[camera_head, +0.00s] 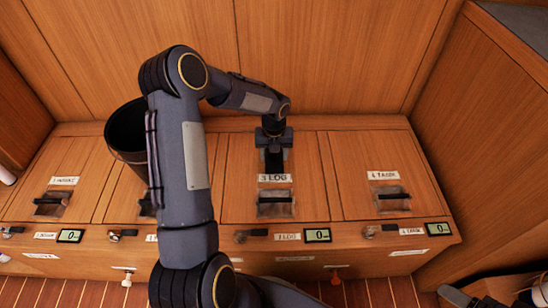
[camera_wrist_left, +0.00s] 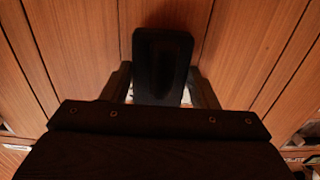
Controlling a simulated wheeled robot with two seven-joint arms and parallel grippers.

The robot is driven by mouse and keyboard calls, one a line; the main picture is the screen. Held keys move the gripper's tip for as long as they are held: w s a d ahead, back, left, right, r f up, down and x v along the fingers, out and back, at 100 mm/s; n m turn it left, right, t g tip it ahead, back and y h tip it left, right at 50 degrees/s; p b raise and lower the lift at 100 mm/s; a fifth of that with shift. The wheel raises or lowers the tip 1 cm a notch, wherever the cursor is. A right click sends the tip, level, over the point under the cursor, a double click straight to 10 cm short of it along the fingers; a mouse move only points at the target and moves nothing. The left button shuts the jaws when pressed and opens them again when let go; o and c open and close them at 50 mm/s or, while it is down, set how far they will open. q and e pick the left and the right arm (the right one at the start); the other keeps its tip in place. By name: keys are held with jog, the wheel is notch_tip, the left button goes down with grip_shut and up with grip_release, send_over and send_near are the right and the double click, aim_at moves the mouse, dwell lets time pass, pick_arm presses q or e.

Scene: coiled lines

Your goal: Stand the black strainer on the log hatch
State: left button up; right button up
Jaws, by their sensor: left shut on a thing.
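My left gripper (camera_head: 273,136) is over the back part of the log hatch (camera_head: 240,196), a wooden lid labelled "3 LOG". It is shut on a dark, block-like thing, which I take to be the black strainer (camera_head: 273,160). In the left wrist view the strainer (camera_wrist_left: 162,65) is a black shape with rounded corners between the fingers. It looks upright. I cannot tell whether its bottom touches the hatch.
A black open-topped round container (camera_head: 124,130) stands at the left, partly behind my left arm. The tank hatch (camera_head: 365,160) to the right is bare apart from its latch and label. Small displays (camera_head: 317,235) line the front edge. A wooden wall (camera_head: 330,60) rises behind.

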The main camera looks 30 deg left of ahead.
pick_arm(q)
jog(key=shift+f, duration=0.25)
jog(key=shift+f, duration=0.1)
jog(key=shift+f, duration=0.15)
jog(key=o, duration=1.1)
